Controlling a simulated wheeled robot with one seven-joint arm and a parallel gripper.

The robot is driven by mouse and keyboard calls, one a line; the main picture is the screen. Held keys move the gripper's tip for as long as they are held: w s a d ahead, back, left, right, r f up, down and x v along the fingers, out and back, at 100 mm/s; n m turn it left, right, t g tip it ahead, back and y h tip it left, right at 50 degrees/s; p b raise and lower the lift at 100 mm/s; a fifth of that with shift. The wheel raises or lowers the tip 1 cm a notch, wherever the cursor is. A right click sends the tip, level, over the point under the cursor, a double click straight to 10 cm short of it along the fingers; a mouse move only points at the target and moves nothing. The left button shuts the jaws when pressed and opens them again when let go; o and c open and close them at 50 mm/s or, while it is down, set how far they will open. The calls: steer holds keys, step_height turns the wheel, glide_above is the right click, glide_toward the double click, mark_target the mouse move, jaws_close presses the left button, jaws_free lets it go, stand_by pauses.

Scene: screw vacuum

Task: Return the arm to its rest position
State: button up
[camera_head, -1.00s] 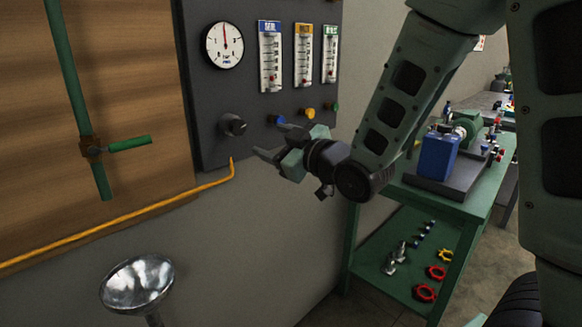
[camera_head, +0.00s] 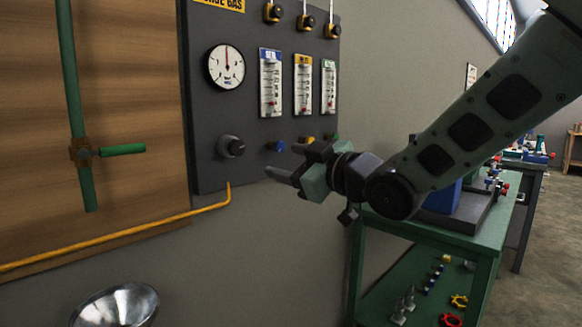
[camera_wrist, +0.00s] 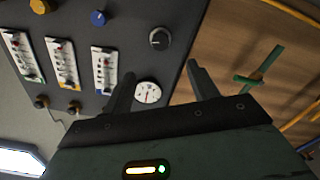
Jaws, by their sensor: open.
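My gripper (camera_head: 290,165) is in front of the lower right part of the dark gas panel (camera_head: 205,115), pointing left. Its two fingers are apart with nothing between them. My arm runs from it to the upper right of the head view. In the wrist view my gripper (camera_wrist: 160,80) also shows its fingers spread, with the panel and a round gauge (camera_wrist: 147,93) beyond them. I cannot tell the exact gap between the fingers and the panel.
A black knob (camera_head: 231,146) and several flow meters (camera_head: 270,83) are on the panel. A green valve handle (camera_head: 122,150) is at left. A steel bowl (camera_head: 118,305) is below. A green table (camera_head: 480,240) stands behind my arm at right.

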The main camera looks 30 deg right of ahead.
stand_by(0.3)
steer(key=s+a+f+m+g+h, duration=0.1)
steer(key=s+a+f+g, duration=0.25)
steer(key=f, duration=0.25)
steer(key=s+a+f+g, duration=0.2)
steer(key=a+f+g, duration=0.2)
steer(key=f, duration=0.3)
steer(key=s+a+f+g+h, duration=0.2)
steer(key=s+a+f+g, duration=0.25)
steer(key=s+f, duration=0.4)
steer(key=s+g+h, duration=0.2)
steer(key=s+g, duration=0.3)
steer(key=s, duration=0.6)
step_height(320, 180, up, 11)
steer(key=s+p, duration=0.1)
steer(key=p, duration=1.1)
steer(key=shift+d, duration=0.1)
